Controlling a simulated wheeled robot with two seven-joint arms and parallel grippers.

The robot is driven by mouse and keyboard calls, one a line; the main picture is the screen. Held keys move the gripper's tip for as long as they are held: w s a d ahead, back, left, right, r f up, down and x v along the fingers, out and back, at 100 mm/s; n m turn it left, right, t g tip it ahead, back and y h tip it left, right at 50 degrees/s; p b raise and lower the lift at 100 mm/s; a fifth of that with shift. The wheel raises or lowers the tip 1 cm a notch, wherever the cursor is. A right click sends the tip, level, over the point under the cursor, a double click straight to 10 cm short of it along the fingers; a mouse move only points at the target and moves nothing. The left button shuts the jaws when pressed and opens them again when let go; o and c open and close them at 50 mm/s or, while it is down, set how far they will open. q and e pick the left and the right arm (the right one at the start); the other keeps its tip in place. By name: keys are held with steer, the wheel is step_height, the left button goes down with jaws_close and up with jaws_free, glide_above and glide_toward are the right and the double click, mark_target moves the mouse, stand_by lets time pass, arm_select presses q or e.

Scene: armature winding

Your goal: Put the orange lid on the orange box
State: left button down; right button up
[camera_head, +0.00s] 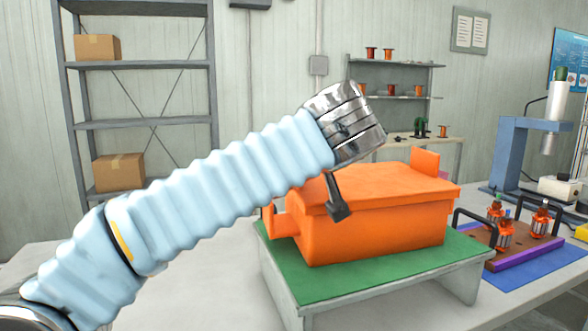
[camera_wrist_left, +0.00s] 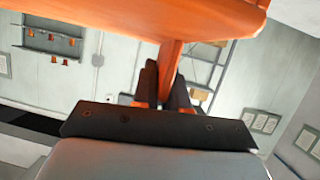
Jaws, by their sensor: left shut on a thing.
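The orange box (camera_head: 375,235) stands on a green-topped stand, with a block-like tab at its left end. The orange lid (camera_head: 400,185) lies across the top of the box, its rim overhanging the front wall. I see no clear gap between them from here. My left gripper (camera_head: 338,205) is over the lid's left part. In the left wrist view, the gripper (camera_wrist_left: 165,95) is shut on an upright orange piece that joins the broad orange surface of the lid (camera_wrist_left: 150,15). The gripper hides this piece in the head view. My right gripper is not in view.
The green-topped stand (camera_head: 320,283) sits on the pale table. To its right are a wooden fixture with orange-wound armatures (camera_head: 505,235), a blue mat (camera_head: 535,268) and a blue-framed press (camera_head: 520,150). Shelves stand behind.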

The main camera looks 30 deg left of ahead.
arm_select(q)
steer(key=shift+f, duration=0.4)
steer(key=shift+s, duration=0.1)
steer(key=shift+f+b, duration=0.4)
steer(key=shift+b, duration=0.05)
steer(key=c, duration=1.2)
jaws_free()
steer(key=shift+r, duration=0.1)
steer(key=shift+o, duration=0.2)
steer(key=shift+r+p, duration=0.45)
steer(key=shift+p, duration=0.15)
steer(key=v, duration=1.2)
steer(key=shift+f, duration=0.15)
